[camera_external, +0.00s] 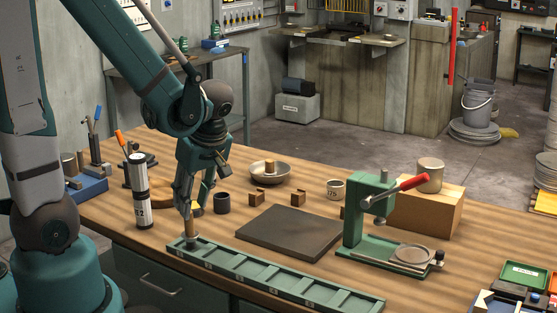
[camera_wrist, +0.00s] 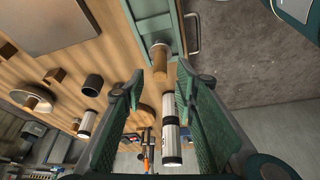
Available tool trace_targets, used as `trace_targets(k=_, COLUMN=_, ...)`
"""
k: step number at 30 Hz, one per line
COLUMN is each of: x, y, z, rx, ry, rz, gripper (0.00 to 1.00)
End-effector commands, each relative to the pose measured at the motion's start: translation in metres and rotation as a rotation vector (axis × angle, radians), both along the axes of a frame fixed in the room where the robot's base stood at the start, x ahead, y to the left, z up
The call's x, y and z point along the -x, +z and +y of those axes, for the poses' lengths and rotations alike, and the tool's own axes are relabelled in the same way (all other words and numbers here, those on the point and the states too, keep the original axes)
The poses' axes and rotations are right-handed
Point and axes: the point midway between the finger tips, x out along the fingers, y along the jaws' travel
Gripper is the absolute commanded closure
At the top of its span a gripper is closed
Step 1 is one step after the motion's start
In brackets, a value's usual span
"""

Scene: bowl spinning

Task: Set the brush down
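A short brown, wooden-looking cylinder with a paler grey end, which I take for the brush (camera_external: 190,226), stands upright in the leftmost compartment of the long green tray (camera_external: 285,277). In the wrist view the brush (camera_wrist: 160,64) shows between my fingertips, with gaps on both sides, and its foot is on the tray (camera_wrist: 150,10). My gripper (camera_external: 192,207) points down just above and around its top. In the wrist view my gripper (camera_wrist: 160,77) has its fingers spread with nothing held. Bristles cannot be made out.
A black-and-silver canister (camera_external: 139,192) stands left of my gripper. A dark cup (camera_external: 222,203), a shallow bowl (camera_external: 282,178) and small brown blocks (camera_external: 297,199) are behind. A dark slab (camera_external: 285,232) lies right of it, before a green press (camera_external: 358,225).

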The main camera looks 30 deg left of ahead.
Motion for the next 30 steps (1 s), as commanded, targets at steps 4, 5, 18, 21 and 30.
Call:
trace_targets(k=4, x=0.002, y=0.015, z=-0.006, rx=0.000, ry=-0.001, rz=0.000, gripper=0.71)
trace_targets(k=5, x=0.003, y=0.018, z=-0.007, rx=0.000, ry=-0.001, rz=0.000, gripper=0.71)
trace_targets(k=18, x=0.006, y=0.048, z=-0.019, rx=0.000, ry=0.000, rz=0.001, gripper=0.71)
trace_targets(k=21, x=0.006, y=0.049, z=-0.019, rx=0.000, ry=0.000, rz=0.001, gripper=0.71)
trace_targets(k=30, x=0.006, y=0.050, z=-0.020, rx=0.000, ry=0.000, rz=0.000, gripper=0.71)
